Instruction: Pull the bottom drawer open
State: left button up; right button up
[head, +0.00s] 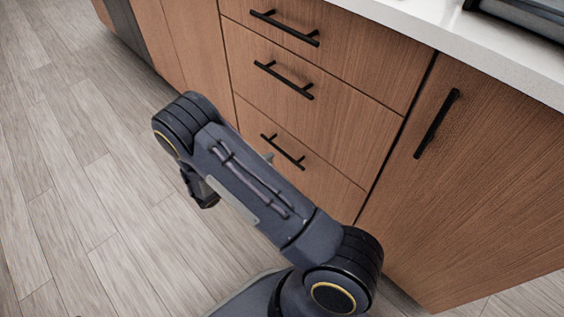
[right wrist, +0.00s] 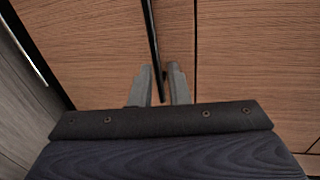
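The bottom drawer (head: 326,184) is a brown wood-grain front, flush with the cabinet. Its black bar handle (head: 283,148) shows just beyond my right arm. In the right wrist view, the two grey fingers of my right gripper (right wrist: 160,86) stand apart, one on each side of a black handle bar (right wrist: 153,40). Small gaps show between bar and fingers. My left gripper is not in view.
Two more drawers with black handles, the middle one (head: 300,112) and the top one (head: 335,45), are above. A cabinet door (head: 470,170) is to the right. A white countertop (head: 450,35) overhangs them. The wood floor (head: 75,190) at left is clear.

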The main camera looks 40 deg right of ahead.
aim_at(282, 151)
jog(key=shift+n+t, duration=0.3)
jog(key=shift+n, duration=0.1)
jog(key=b+x, duration=0.1)
jog(key=x, duration=0.1)
jog(key=b+x, duration=0.1)
jog(key=x, duration=0.2)
jog(key=b+x, duration=0.1)
jog(key=x, duration=0.1)
jog(key=shift+w+d+f, duration=0.25)
jog(key=shift+d+f, duration=0.05)
jog(key=shift+f, duration=0.2)
jog(key=shift+c, duration=0.4)
grip_shut()
